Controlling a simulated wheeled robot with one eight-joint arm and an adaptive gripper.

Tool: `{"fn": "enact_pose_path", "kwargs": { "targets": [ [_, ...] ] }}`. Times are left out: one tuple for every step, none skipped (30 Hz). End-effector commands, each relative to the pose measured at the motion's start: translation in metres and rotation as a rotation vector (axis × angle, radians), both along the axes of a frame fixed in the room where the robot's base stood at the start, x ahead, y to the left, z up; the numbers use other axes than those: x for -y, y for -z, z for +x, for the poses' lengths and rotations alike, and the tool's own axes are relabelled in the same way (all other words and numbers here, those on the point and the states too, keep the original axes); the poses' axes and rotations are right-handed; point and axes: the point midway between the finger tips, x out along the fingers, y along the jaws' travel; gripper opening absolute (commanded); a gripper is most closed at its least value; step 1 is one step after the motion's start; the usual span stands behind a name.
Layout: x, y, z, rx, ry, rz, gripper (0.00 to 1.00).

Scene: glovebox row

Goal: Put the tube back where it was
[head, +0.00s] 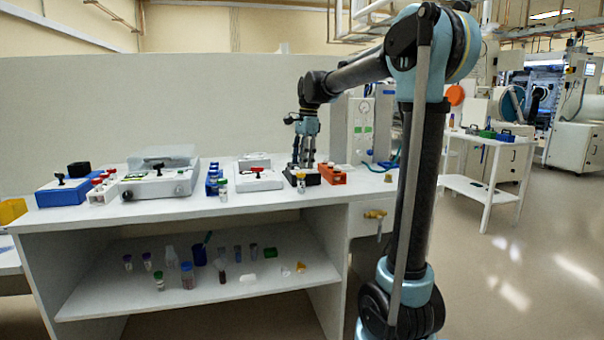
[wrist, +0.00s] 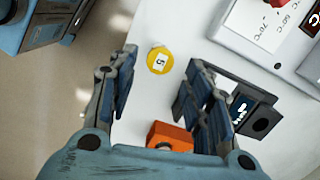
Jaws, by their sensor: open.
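A yellow-capped tube (head: 301,184) stands on the bench near its front edge, in front of a black block (head: 312,179). My gripper (head: 302,164) is open and empty, pointing down above the tube. In the wrist view the cap shows in the gap between my spread fingers (wrist: 160,68); I cannot tell whether the fingertips reach down beside it. The black block (wrist: 262,122) shows a dark round hole in the wrist view. An orange rack (head: 334,175) stands right of the block.
A white device (head: 255,180) stands left of the block. A green-capped tube (head: 223,190) and a blue rack (head: 213,180) stand farther left, then a larger grey device (head: 160,180). The lower shelf (head: 100,299) holds several tubes and bottles. Bare bench top lies along the front.

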Motion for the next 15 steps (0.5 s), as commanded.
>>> {"fn": "enact_pose_path", "kwargs": {
  "targets": [
    [0.001,-0.01,0.001,0.0,0.001,0.0,0.46],
    [0.002,-0.016,0.001,0.0,0.0,0.0,0.46],
    [0.003,-0.023,0.001,0.0,0.0,0.0,0.46],
    [0.003,-0.028,0.001,0.0,0.0,0.0,0.46],
    [0.004,-0.033,0.002,0.0,0.0,0.0,0.46],
    [0.005,-0.039,0.002,0.0,0.0,0.0,0.46],
    [0.005,-0.043,0.002,0.0,0.0,0.0,0.46],
    [0.005,-0.047,0.002,0.0,-0.001,0.0,0.46],
    [0.006,-0.052,0.002,0.0,-0.001,0.0,0.46],
    [0.006,-0.055,0.003,0.0,-0.001,0.0,0.46],
    [0.006,-0.057,0.003,0.0,-0.001,0.0,0.46],
    [0.007,-0.06,0.003,0.0,-0.001,0.0,0.46],
    [0.007,-0.062,0.003,0.0,-0.001,0.0,0.46],
    [0.007,-0.063,0.003,0.0,-0.001,0.0,0.46],
    [0.007,-0.065,0.003,0.0,-0.001,0.0,0.46]
  ]
}}
